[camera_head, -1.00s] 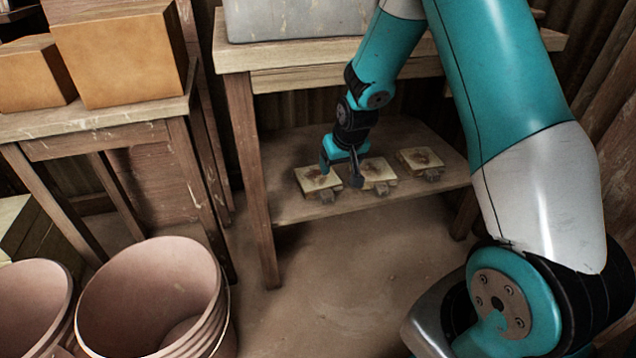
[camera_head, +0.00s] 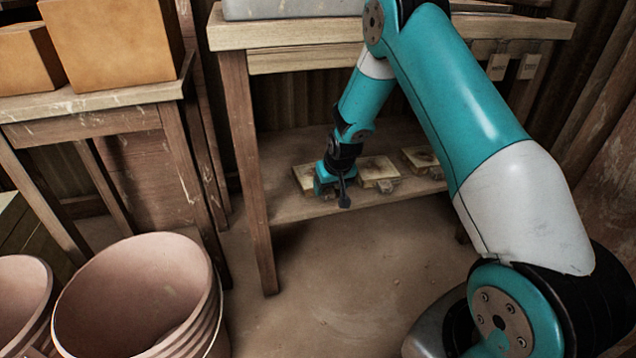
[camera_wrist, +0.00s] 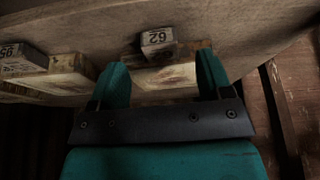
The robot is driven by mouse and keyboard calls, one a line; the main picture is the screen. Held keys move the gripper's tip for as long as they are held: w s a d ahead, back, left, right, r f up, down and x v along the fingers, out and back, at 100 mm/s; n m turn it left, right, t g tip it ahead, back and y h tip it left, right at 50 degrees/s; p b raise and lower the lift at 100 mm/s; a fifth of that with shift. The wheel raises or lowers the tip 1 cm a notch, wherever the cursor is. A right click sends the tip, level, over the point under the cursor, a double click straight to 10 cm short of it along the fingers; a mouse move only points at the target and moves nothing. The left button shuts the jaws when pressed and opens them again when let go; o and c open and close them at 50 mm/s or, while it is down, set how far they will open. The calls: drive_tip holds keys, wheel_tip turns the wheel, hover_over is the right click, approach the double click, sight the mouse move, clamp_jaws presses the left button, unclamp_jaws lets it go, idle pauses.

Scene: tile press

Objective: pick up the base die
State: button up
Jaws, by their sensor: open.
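Three pale, square dies with dark stained tops stand in a row on the low shelf: a left die (camera_head: 303,178), a middle die (camera_head: 377,168) and a right die (camera_head: 418,156). I cannot tell from the head view which is the base die. My gripper (camera_head: 335,196) is open at the left die and partly hides it. In the wrist view, my gripper's fingers (camera_wrist: 162,66) stand on either side of a die (camera_wrist: 165,76), with nothing clearly held. Its end block (camera_wrist: 157,38) has a label that looks like "62". Another die (camera_wrist: 75,75) shows at left, its label like "95".
The shelf (camera_head: 290,211) lies under a wooden table (camera_head: 290,34), whose front leg (camera_head: 250,180) is left of my gripper. The floor in front is clear.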

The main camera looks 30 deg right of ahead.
sight(328, 192)
drive_tip(key=b+x, duration=0.2)
drive_tip(key=x, duration=0.2)
drive_tip(key=shift+r, duration=0.1)
drive_tip(key=c, duration=1.3)
clamp_jaws()
drive_tip(key=shift+r, duration=0.2)
